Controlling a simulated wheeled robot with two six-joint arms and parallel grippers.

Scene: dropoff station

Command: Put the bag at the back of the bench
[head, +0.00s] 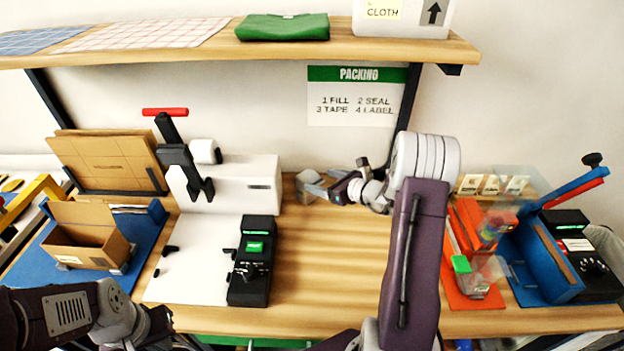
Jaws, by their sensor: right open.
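A small greyish, see-through object, likely the bag (311,188), lies at the back of the bench (320,270), right of the white sealing machine. My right gripper (334,186) reaches to its right side with open jaws. The two overlap in the picture, and I cannot tell whether they touch. My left gripper (165,328) is low at the front left, away from this object. Its fingers are not clear at the lower edge.
The sealing machine (240,185) and its black control box (255,260) stand left of centre. An open carton (85,240) stands at left. Clear containers (485,272) and a blue-armed device (555,265) are at right. A shelf (200,50) overhangs the back. The middle bench is bare.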

